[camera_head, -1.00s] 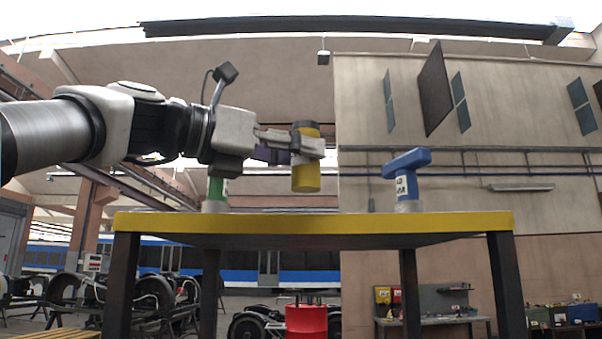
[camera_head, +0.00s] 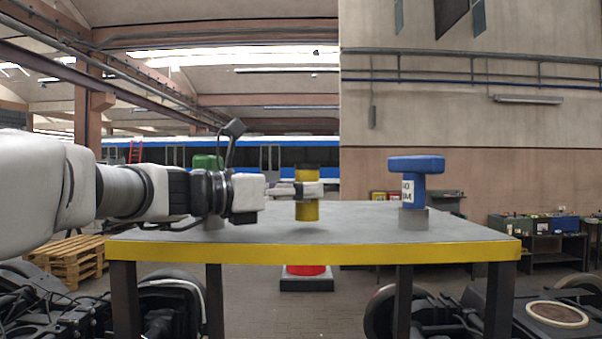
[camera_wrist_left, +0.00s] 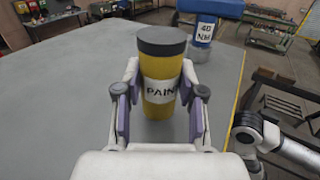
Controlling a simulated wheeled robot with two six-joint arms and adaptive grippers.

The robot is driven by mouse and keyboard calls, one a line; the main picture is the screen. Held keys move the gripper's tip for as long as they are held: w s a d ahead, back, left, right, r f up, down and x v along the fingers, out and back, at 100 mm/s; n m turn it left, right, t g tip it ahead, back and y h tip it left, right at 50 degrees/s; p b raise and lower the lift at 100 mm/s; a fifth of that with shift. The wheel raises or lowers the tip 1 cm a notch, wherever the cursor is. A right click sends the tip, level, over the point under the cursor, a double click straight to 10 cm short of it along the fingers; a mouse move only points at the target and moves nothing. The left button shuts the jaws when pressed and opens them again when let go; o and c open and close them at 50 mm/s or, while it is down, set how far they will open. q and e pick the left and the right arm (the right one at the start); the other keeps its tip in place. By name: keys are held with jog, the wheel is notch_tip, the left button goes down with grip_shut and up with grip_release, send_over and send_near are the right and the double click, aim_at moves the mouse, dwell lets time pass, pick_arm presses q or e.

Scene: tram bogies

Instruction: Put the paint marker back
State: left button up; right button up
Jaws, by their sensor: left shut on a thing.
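The paint marker (camera_head: 307,210) is a thick yellow cylinder with a dark cap and a white label. My left gripper (camera_head: 308,189) is shut around its middle and holds it upright, seemingly a little above the table top. In the left wrist view the marker (camera_wrist_left: 159,105) stands between the two fingers, its label partly readable as "PAIN". A green tool (camera_head: 207,161) in a grey holder is partly hidden behind my left arm. A blue tool (camera_head: 415,170) labelled "40 NM" stands in a grey holder (camera_head: 413,218) at the right. My right gripper is not seen.
The grey table (camera_head: 350,222) has a yellow front edge and bare room between the two holders. A red drum-like thing (camera_head: 306,270) is below and behind it. A wooden pallet (camera_head: 68,255) lies at the left. Wheel assemblies are low at both sides.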

pick_arm(q)
jog(key=shift+f+b, duration=0.85)
jog(key=shift+b, duration=0.4)
jog(key=o, duration=1.2)
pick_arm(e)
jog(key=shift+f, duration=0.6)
pick_arm(q)
jog(key=shift+r, duration=0.15)
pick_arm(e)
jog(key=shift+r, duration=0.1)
